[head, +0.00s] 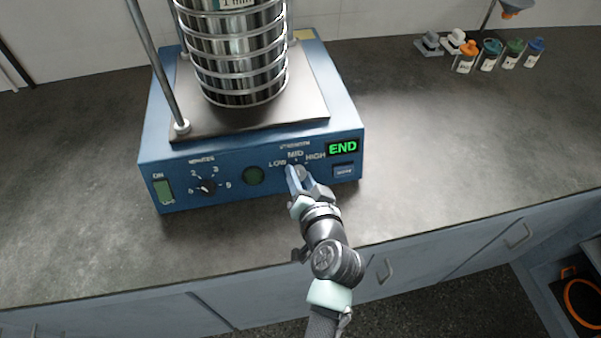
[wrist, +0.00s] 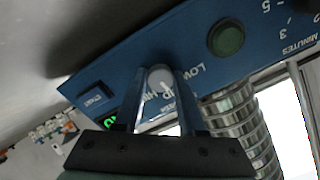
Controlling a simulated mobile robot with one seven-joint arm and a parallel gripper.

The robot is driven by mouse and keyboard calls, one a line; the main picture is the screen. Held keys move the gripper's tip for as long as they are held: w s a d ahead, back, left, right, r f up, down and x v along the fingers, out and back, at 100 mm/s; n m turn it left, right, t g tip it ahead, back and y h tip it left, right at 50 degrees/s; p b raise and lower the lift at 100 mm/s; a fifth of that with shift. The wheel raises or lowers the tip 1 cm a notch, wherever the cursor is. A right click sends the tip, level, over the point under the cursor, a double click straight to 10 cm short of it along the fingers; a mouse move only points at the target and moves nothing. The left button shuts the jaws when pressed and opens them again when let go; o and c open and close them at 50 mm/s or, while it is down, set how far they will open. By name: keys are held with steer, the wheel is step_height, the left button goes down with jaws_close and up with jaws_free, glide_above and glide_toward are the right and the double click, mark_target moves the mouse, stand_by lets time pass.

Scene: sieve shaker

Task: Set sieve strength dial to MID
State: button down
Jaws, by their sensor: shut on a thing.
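The sieve shaker (head: 240,185) is a blue box with a stack of metal sieves (head: 237,55) on top. Its strength dial sits on the front panel under the labels LOW, MID and HIGH, and my gripper mostly hides it in the head view. In the wrist view the strength dial (wrist: 160,78) shows as a pale round knob between the fingertips. My gripper (head: 295,176) is shut on it, and the fingers (wrist: 160,90) lie on both its sides. I cannot tell which label the dial points to.
The panel also holds an ON switch (head: 163,191), a minutes dial (head: 207,187), a green round button (head: 253,176), a START button (head: 344,171) and a display reading END (head: 342,148). Small lidded jars (head: 490,55) stand at the back right. The counter right of the shaker is clear.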

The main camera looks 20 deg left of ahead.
steer(key=shift+m, duration=0.8)
steer(key=shift+p, duration=0.3)
steer(key=c, duration=0.5)
jaws_free()
steer(key=shift+s+d, duration=0.1)
steer(key=v, duration=1.2)
steer(key=shift+s+d, duration=0.15)
steer(key=shift+s, duration=0.2)
steer(key=shift+r, duration=0.1)
